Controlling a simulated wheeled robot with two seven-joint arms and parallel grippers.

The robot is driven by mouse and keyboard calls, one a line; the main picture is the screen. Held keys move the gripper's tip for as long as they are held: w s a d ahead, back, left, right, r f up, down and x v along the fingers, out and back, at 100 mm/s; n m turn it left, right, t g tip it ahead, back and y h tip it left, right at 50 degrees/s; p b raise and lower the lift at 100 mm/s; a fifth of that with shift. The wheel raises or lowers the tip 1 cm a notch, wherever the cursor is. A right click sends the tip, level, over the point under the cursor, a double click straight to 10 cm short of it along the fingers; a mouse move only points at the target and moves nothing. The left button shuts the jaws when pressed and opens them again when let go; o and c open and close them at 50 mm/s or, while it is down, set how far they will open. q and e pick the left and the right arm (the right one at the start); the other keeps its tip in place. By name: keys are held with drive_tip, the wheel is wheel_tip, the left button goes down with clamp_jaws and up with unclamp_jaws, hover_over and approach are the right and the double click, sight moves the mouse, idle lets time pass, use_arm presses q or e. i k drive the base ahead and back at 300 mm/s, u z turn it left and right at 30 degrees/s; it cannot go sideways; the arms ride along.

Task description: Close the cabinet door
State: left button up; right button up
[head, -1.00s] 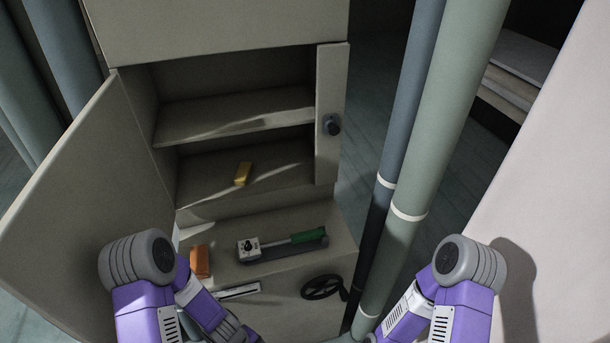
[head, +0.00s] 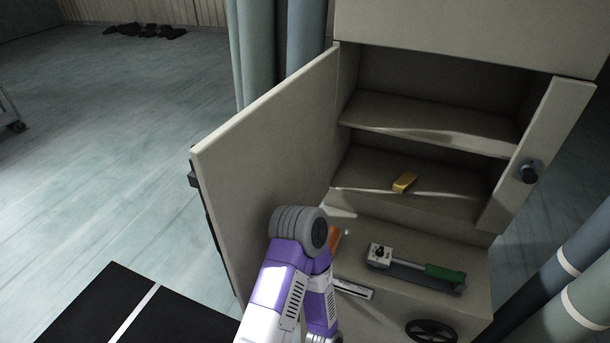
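The beige cabinet (head: 462,20) stands at the right with its shelves exposed. Its left door (head: 270,150) is swung wide open toward me, hinged on the left side of the opening. A narrow right panel (head: 530,150) carries a dark round knob (head: 529,171). My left arm comes up at the bottom middle, in front of the door's lower inner face. I cannot tell whether it touches the door. Its gripper is not visible. My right gripper is also out of view.
A yellow block (head: 404,181) lies on the lower shelf. A green-handled tool (head: 415,269) and a partly hidden orange block (head: 335,238) rest on the ledge below. A black handwheel (head: 431,332) is on the front. Pipes (head: 570,265) stand at right. Floor at left (head: 110,150) is open.

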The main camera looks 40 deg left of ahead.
sight(277, 151)
drive_tip(key=z, duration=1.6)
drive_tip(key=k, duration=1.7)
drive_tip(key=u, duration=1.75)
drive_tip(key=i, duration=0.45)
drive_tip(key=z, duration=0.7)
drive_tip(key=k, duration=0.1)
drive_tip(key=u, duration=0.55)
